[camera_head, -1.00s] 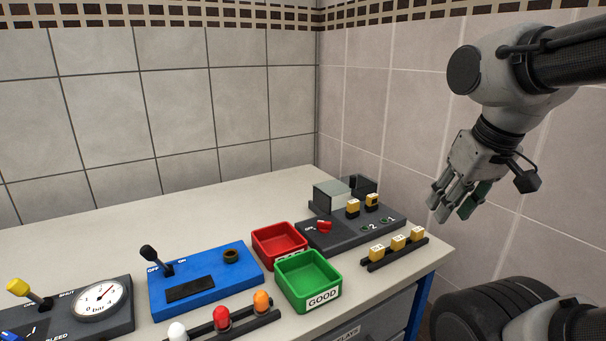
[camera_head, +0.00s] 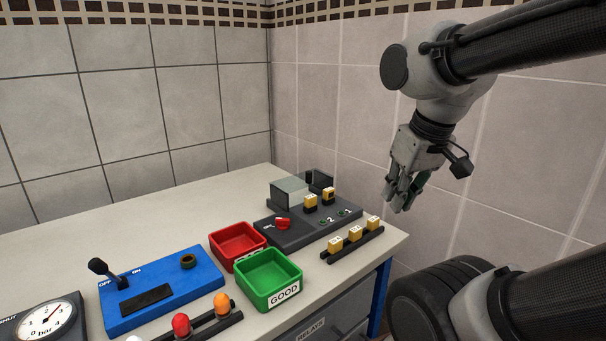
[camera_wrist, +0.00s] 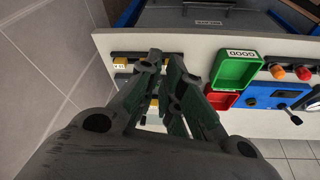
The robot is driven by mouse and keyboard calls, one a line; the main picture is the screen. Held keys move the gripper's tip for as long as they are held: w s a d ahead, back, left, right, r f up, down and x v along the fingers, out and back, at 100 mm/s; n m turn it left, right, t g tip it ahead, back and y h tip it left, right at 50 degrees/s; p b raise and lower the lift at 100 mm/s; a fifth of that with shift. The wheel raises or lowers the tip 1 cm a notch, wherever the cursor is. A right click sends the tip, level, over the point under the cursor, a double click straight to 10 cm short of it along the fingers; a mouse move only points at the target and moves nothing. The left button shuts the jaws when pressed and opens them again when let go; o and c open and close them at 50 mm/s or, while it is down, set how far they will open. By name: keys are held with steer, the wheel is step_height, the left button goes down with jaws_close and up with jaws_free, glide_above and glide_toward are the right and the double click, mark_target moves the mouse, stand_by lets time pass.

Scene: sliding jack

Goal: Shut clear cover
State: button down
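The clear cover (camera_head: 291,186) is a see-through box-like piece at the back of the dark grey panel (camera_head: 292,237). Two yellow relays (camera_head: 310,202) stand on the panel in front of it and look uncovered. My gripper (camera_head: 398,207) hangs in the air to the right of the panel and above it, apart from the cover and pointing down. Its fingers look parted and hold nothing. In the wrist view, the fingertips (camera_wrist: 166,60) show over the panel area, and the fingers hide most of the panel and cover.
A dark rail with several yellow relays (camera_head: 355,233) lies near the table's right edge. A red bin (camera_head: 236,258) and a green bin (camera_head: 265,300) stand left of it. A blue switch box (camera_head: 190,305) is further left. Tiled walls stand close behind and right.

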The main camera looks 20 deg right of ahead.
steer(key=shift+m+g, duration=0.3)
steer(key=shift+g, duration=0.3)
steer(key=w+f, duration=0.1)
steer(key=w, duration=1.1)
steer(key=w+a, duration=0.1)
steer(key=w, duration=1.2)
steer(key=w+a+f, duration=0.1)
steer(key=w, duration=1.1)
steer(key=shift+w+f, duration=0.35)
steer(key=w+r+t, duration=0.1)
steer(key=w+r, duration=0.3)
steer(key=m, duration=0.1)
glide_above(303, 173)
steer(key=shift+h, duration=0.3)
steer(key=f, duration=0.9)
steer(key=shift+s+f, duration=0.2)
steer(key=shift+f, duration=0.1)
steer(key=s, duration=0.3)
steer(key=shift+s+a, duration=0.1)
steer(key=shift+a, duration=0.1)
steer(key=shift+s, duration=0.35)
